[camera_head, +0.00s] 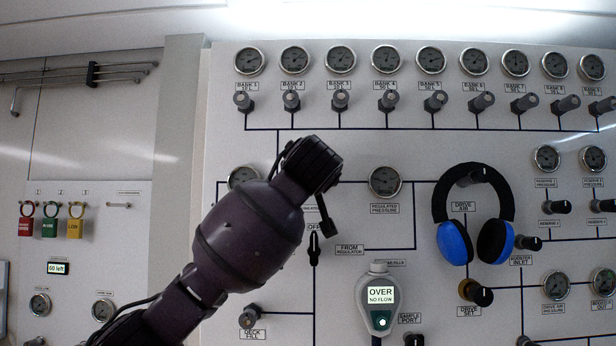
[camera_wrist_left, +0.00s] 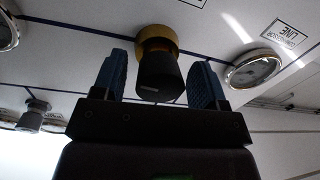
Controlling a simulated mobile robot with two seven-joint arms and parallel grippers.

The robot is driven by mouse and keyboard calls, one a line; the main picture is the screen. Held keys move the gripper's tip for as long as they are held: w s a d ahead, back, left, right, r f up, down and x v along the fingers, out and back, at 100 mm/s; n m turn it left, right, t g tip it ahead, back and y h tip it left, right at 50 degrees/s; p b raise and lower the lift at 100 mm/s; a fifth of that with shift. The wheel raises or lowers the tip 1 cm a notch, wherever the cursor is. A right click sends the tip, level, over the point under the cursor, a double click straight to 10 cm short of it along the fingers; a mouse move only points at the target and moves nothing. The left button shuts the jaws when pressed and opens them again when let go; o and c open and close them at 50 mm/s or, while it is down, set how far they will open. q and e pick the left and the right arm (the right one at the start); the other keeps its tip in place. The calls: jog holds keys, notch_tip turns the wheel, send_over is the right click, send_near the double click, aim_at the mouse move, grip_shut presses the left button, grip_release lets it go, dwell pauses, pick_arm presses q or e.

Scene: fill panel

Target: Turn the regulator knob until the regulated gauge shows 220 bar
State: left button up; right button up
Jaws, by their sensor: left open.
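The regulated pressure gauge (camera_head: 385,182) is a round dial mid-panel in the head view; its needle is too small to read. In the left wrist view a dark knob (camera_wrist_left: 158,80) with a yellow collar (camera_wrist_left: 158,38) stands between the two blue fingers of my left gripper (camera_wrist_left: 160,64). The gripper is open, with a finger on each side of the knob. In the head view my left arm covers this part of the panel, hiding the knob and the fingertips. My right gripper is not in view.
Blue headphones (camera_head: 474,215) hang right of the regulated gauge. A handheld meter (camera_head: 380,300) reading "OVER NO FLOW" is below it. A black valve handle (camera_head: 314,248) is close under my arm. A row of bank knobs (camera_head: 340,100) runs above.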

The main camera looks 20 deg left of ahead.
pick_arm(q)
jog(key=shift+c, duration=0.3)
jog(key=c, duration=0.9)
jog(key=shift+o, duration=0.2)
jog(key=shift+f+m+b, duration=0.1)
jog(key=shift+m+b, duration=0.7)
jog(key=shift+b, duration=0.05)
jog(key=shift+d+m, duration=0.1)
jog(key=shift+m, duration=1.3)
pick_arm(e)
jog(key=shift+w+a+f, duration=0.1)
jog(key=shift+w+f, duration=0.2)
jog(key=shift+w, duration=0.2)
pick_arm(q)
jog(key=o, duration=0.9)
